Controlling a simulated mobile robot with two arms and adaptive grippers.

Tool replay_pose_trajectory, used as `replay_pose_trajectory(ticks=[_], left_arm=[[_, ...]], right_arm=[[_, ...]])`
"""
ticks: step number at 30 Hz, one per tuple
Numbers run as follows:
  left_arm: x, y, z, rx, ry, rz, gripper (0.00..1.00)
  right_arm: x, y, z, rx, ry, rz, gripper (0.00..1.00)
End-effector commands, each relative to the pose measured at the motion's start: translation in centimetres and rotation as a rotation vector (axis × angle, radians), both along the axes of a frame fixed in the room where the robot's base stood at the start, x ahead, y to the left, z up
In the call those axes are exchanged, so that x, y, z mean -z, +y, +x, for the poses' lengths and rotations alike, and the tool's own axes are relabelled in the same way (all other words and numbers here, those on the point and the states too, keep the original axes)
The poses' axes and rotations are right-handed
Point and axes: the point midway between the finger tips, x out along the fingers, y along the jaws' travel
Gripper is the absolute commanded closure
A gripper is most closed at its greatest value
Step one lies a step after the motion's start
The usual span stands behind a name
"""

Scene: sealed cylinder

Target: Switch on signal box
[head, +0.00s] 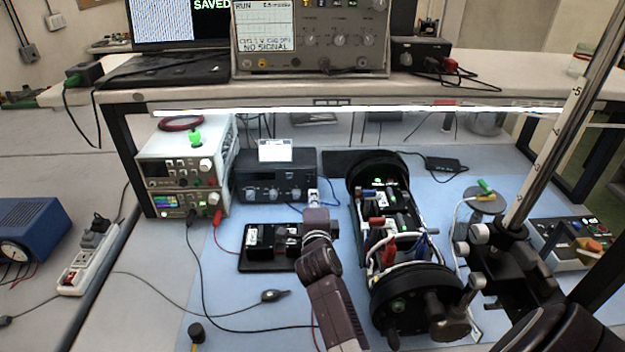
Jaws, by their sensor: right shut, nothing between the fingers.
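No label marks the signal box, so I cannot tell which unit it is. A black box with knobs and a small white display (275,178) stands under the shelf. A small black module on a dark base (268,246) lies in front of it. At the right is a control box (543,236) with coloured switches and a green light. My left gripper is not in view.
An opened black cylinder (408,285) with wires lies just right of my gripper. A clamp stand with a slanted pole (543,150) rises at the right. A power supply (178,170) stands left. The oscilloscope (310,38) on the shelf reads NO SIGNAL. Cables cross the blue mat (250,300).

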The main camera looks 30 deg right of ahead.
Motion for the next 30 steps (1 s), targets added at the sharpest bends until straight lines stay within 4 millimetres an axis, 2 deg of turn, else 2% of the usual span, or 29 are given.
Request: replay_pose_trajectory(ticks=[6, 12, 30], left_arm=[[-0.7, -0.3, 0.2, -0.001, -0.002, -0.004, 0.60], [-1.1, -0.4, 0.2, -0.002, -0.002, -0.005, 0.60], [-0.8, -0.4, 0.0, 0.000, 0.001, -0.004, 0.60]], right_arm=[[0.1, -2.0, 3.4, 0.000, -0.002, 0.001, 1.00], [-0.1, -3.2, 5.3, 0.000, -0.001, 0.001, 1.00], [0.0, -3.6, 6.5, -0.002, 0.000, 0.000, 1.00]])
